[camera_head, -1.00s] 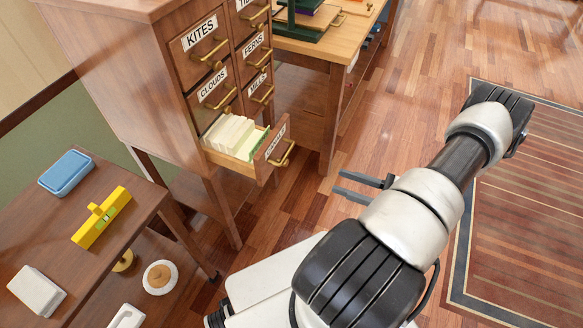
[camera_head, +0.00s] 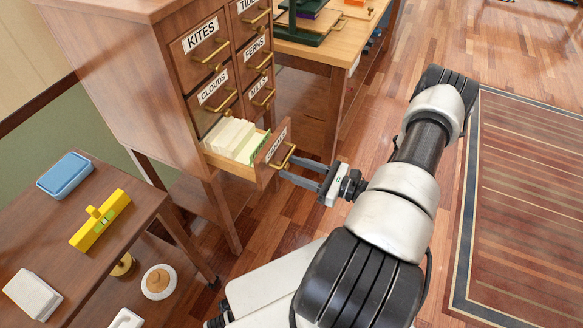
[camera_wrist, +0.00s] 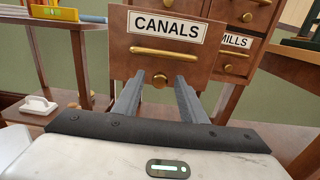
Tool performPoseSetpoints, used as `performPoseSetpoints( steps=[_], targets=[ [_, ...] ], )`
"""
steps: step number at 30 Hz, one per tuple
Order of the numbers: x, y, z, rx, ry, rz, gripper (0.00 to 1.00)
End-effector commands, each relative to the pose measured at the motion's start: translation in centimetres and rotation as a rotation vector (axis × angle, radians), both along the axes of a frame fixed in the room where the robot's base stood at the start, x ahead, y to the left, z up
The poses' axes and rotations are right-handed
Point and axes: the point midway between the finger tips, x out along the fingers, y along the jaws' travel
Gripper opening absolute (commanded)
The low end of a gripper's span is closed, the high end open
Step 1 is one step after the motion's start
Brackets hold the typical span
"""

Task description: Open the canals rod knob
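The canals drawer (camera_head: 233,165) stands pulled out of the cabinet with pale cards in it. Its front (camera_wrist: 125,55) faces me in the wrist view, with a CANALS label and a brass bar handle (camera_wrist: 165,53). The small round brass rod knob (camera_wrist: 159,82) sits below the handle. My gripper (camera_head: 285,166) is open. In the wrist view its two fingers (camera_wrist: 161,77) point at the drawer front, one on each side of the knob, with visible gaps. Whether the tips touch the front I cannot tell. In the head view I cannot make out the knob.
The closed KITES (camera_head: 203,48), CLOUDS (camera_head: 216,92) and MILLS (camera_head: 262,90) drawers are in the same cabinet.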

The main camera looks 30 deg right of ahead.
Motion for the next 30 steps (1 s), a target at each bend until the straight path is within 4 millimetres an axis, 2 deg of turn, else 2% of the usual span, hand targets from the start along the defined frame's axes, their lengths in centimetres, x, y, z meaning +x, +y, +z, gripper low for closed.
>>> performPoseSetpoints(
  steps=[4, 12, 14, 19, 26, 30],
  targets=[
    [0.7, 0.6, 0.0, 0.0, 0.0, 0.0, 0.38],
    [0.8, 0.6, 0.0, 0.0, 0.0, 0.0, 0.38],
    [0.8, 0.6, 0.0, 0.0, 0.0, 0.0, 0.3],
    [0.8, 0.6, 0.0, 0.0, 0.0, 0.0, 0.01],
    [0.5, 0.3, 0.0, -0.001, 0.0, -0.001, 0.0],
    [-1.5, -1.3, -0.2, -0.002, 0.0, -0.005, 0.0]
  ],
)
